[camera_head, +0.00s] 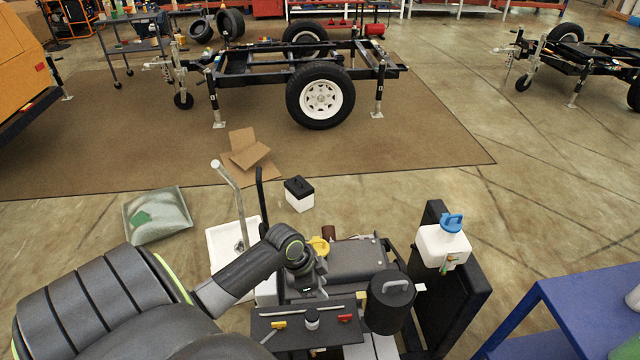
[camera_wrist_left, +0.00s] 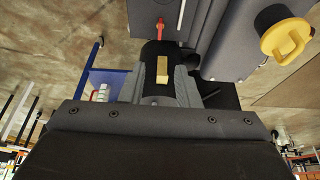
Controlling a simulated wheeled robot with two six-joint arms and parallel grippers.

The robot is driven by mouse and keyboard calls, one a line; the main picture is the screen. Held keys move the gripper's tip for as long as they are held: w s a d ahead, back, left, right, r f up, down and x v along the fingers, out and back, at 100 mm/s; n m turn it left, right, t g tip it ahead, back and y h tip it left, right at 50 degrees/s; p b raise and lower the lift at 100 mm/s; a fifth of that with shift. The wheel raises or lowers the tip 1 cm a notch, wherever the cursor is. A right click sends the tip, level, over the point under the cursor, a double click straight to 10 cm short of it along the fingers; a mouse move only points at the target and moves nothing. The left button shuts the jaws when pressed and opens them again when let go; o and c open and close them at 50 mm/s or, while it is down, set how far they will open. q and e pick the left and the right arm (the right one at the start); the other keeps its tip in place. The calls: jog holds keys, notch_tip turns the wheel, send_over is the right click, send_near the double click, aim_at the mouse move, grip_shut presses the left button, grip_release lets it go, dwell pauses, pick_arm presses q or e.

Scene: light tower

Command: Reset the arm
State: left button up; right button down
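My left gripper (camera_head: 310,288) hangs above the engine assembly, just behind its black front panel (camera_head: 308,333). In the left wrist view its two grey fingers (camera_wrist_left: 163,88) stand apart. A dark part with a pale yellow patch (camera_wrist_left: 162,70) shows between them; I cannot tell whether the fingers touch it. My left arm reaches in from the lower left. My right arm and gripper do not show in the head view.
A black canister (camera_head: 390,301) and a white tank with a blue cap (camera_head: 443,244) stand right of the gripper. A yellow cap (camera_head: 318,246) is behind it. A blue table (camera_head: 590,312) is at lower right.

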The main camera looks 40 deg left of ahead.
pick_arm(q)
jog(key=shift+s, duration=0.1)
jog(key=s+d+r+n+y, duration=0.2)
jog(key=s+r+n, duration=0.15)
jog(key=s, duration=0.55)
jog(key=s+d+r+n+y, duration=0.25)
jog(key=s+n, duration=0.25)
jog(key=s, duration=0.5)
notch_tip(320, 180, down, 24)
jog(key=a+g, duration=0.1)
jog(key=a, duration=0.1)
jog(key=s+d+f+g, duration=0.1)
jog(key=s+f, duration=1.3)
jog(key=f, duration=0.2)
jog(key=shift+s, duration=0.2)
jog(key=shift+d+h, duration=0.1)
jog(key=shift+h, duration=0.15)
